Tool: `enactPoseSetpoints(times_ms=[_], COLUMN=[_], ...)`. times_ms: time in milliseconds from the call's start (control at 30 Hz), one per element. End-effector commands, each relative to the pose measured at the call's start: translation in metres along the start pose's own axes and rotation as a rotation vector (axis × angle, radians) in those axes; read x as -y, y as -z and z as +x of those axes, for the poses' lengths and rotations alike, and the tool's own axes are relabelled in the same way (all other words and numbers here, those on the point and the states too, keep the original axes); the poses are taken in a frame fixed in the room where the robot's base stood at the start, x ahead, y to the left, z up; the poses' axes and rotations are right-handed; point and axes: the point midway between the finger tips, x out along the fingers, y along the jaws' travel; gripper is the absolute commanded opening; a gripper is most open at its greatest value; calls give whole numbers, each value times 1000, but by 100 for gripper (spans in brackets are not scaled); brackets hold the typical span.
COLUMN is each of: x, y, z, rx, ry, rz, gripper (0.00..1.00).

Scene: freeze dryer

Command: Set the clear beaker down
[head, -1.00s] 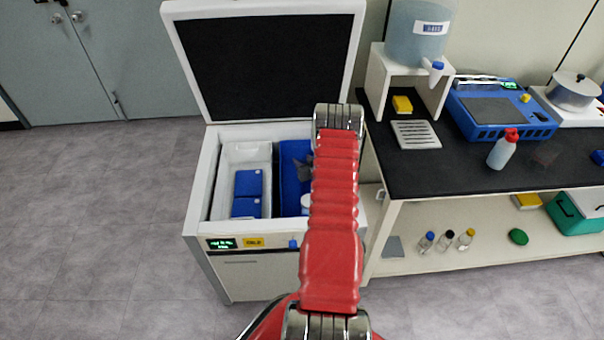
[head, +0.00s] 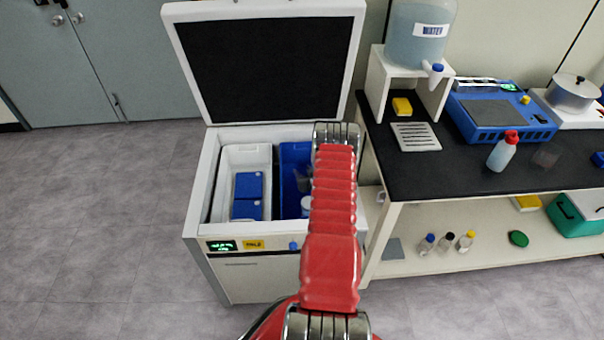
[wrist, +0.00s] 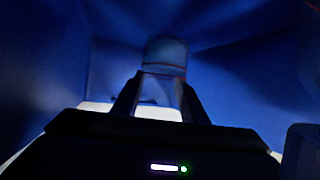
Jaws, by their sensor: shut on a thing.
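In the wrist view my gripper (wrist: 161,88) is shut on a clear beaker (wrist: 165,58), which looks blue-tinted against the dark blue walls around it. The beaker's base and what lies beneath it are too dark to tell. In the head view my gripper (head: 303,182) is a dark shape down inside the blue bin (head: 288,158) on the right side of the open chest, partly hidden by my red arm. I cannot make out the beaker there.
The open chest (head: 206,190) has its lid (head: 272,8) raised behind. A pale round thing (head: 307,206) is near the blue bin's front. A black-topped bench (head: 425,175) stands right.

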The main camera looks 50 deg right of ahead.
Motion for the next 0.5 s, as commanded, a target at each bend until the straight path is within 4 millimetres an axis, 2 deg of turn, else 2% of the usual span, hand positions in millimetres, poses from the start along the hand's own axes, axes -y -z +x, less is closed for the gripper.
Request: enactPoseSetpoints(times_ms=[500], x=[0], y=[-5], z=[3], rx=[0], ry=[1], rz=[0], gripper=[15])
